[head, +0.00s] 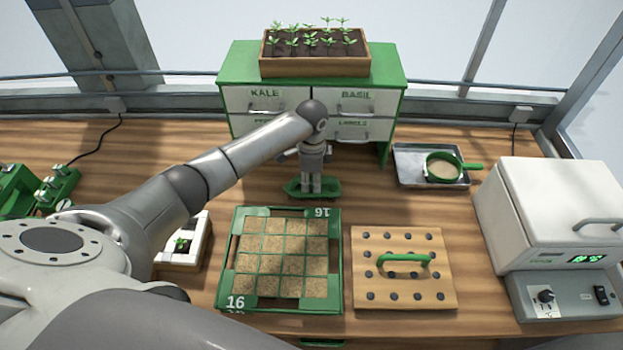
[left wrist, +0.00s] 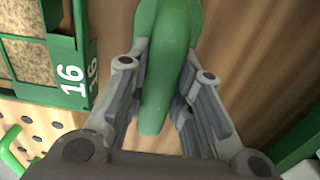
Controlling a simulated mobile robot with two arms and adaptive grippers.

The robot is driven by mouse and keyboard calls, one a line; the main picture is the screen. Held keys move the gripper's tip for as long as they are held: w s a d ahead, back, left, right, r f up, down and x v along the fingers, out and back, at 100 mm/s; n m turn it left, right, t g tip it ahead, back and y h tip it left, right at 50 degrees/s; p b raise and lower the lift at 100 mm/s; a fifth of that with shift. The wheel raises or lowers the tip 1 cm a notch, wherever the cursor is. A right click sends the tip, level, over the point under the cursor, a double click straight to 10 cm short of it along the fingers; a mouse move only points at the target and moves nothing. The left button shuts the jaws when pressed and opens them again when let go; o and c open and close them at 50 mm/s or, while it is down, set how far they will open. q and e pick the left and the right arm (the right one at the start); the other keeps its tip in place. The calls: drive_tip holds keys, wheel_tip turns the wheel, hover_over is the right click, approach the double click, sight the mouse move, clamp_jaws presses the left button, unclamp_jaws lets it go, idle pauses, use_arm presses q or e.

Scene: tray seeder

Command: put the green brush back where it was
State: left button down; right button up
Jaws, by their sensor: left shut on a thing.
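The green brush (head: 330,188) is in my left gripper (head: 311,187), between the tray and the drawer cabinet. It lies roughly left to right in the head view. In the left wrist view the green handle (left wrist: 166,62) runs between the two fingers of my left gripper (left wrist: 165,105), which are shut on it. The bristles are not visible. I cannot tell whether the brush touches the table. My right gripper is in neither view.
The green-framed soil tray (head: 335,265) is in front of the brush, with the pegged board (head: 440,290) to its right. The green-topped cabinet (head: 225,80) stands behind. A metal tray with a sieve (head: 473,166) and a white machine (head: 545,210) are at right.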

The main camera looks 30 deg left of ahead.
use_arm(q)
drive_tip(key=c, duration=1.3)
unclamp_jaws()
drive_tip(key=shift+f, duration=0.1)
drive_tip(key=shift+r, duration=0.65)
wheel_tip(320, 180, up, 11)
drive_tip(key=shift+r+b, duration=0.1)
drive_tip(key=shift+b, duration=1)
